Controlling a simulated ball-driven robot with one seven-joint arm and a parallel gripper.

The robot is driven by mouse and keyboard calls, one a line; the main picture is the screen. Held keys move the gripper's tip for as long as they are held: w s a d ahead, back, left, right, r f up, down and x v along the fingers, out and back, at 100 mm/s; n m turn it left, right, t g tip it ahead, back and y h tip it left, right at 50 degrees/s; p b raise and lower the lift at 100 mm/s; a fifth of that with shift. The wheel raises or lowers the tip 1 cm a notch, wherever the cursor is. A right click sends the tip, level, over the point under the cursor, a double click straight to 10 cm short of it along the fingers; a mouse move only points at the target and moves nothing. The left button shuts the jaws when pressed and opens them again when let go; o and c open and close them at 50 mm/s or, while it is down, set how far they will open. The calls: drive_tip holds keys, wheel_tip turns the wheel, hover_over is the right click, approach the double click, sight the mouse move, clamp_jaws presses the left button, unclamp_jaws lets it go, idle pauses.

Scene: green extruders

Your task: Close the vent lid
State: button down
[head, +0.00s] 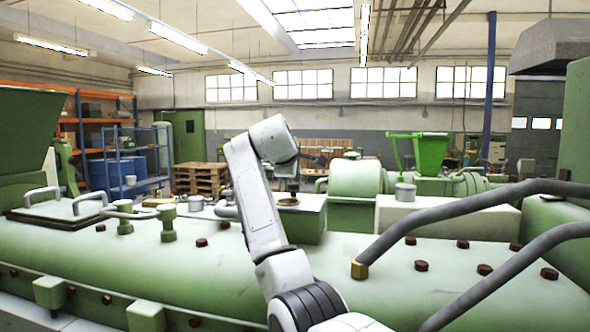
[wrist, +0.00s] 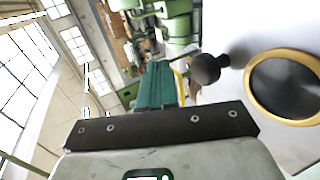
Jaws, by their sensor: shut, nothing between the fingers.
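A round vent opening with a brass-coloured rim (head: 289,202) is on top of the pale box (head: 312,222) beyond the green machine's near body. In the wrist view the same rim (wrist: 248,88) is large at the right, with a dark grey inside. A dark round knob (wrist: 208,68) stands beside it, nearer my fingers. I cannot make out the lid's plate or its angle clearly. My gripper (wrist: 158,70) shows in the wrist view with its teal fingers together and empty, to the left of the knob and rim. Contact with the knob cannot be told. In the head view my gripper is not clear.
Two grey pipe rails (head: 470,208) rise at the right of the green machine body (head: 215,275). A hatch with handles (head: 60,210) is at the left. A green hopper (head: 431,155) stands behind to the right. Wooden pallets (head: 200,178) lie farther back.

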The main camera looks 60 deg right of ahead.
wheel_tip(320, 180, up, 13)
drive_tip(key=b, duration=0.1)
drive_tip(key=shift+d+f, duration=0.15)
drive_tip(key=shift+d, duration=0.15)
